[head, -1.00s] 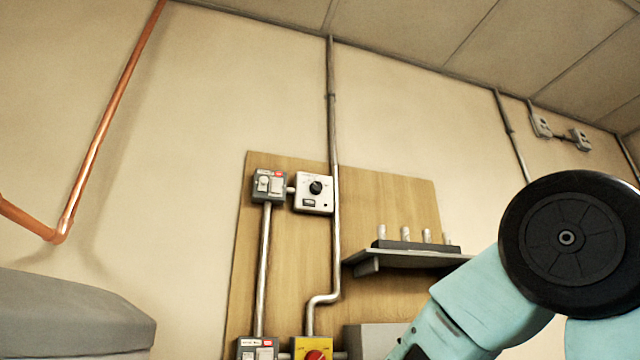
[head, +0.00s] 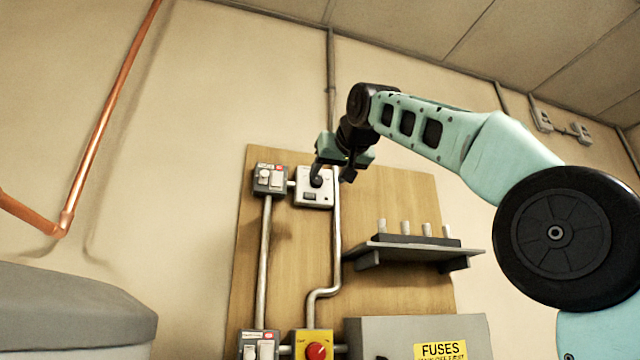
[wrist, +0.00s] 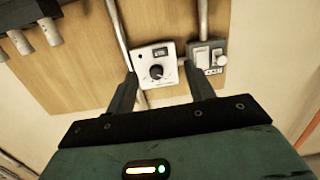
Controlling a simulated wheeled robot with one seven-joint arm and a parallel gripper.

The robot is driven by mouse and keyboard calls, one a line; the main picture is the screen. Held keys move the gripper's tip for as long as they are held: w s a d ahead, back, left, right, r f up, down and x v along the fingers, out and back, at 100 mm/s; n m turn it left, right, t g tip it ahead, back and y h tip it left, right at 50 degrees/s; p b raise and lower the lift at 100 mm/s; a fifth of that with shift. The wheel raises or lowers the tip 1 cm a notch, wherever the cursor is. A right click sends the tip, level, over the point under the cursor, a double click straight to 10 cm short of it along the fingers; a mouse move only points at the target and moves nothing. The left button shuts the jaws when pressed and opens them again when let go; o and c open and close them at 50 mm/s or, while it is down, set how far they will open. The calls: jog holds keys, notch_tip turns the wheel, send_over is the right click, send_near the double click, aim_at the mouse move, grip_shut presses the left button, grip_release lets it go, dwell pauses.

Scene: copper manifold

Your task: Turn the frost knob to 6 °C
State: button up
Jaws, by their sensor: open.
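The frost knob (wrist: 156,71) is a small round black knob on a white square thermostat box (wrist: 150,58) on the wooden board. In the wrist view it appears between the two spread fingers of my gripper (wrist: 160,72). In the head view, my gripper (head: 333,176) is in front of the box (head: 311,200), and one finger overlaps the knob, partly hiding it. My gripper is open and holds nothing. I cannot tell whether a finger touches the knob. The dial's markings are too small to read.
A grey switch box (head: 270,180) is just left of the thermostat box. A metal conduit (head: 337,235) runs down just right of it. A shelf (head: 415,252) stands out lower right. A red knob on a yellow box (head: 315,350) and a fuse box (head: 400,335) are below.

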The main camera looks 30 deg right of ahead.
jog(key=s+r+t+h, duration=0.1)
jog(key=s+r, duration=0.4)
jog(key=p, duration=0.9)
send_near(318, 180)
jog(key=shift+m, duration=0.4)
jog(key=x, duration=0.7)
jog(key=shift+w+d+r, duration=0.1)
jog(key=shift+w+r, duration=0.1)
jog(key=shift+w, duration=0.15)
jog(key=shift+w+d+f, duration=0.1)
jog(key=shift+w+f, duration=0.05)
jog(key=shift+w, duration=0.2)
jog(key=c, duration=1)
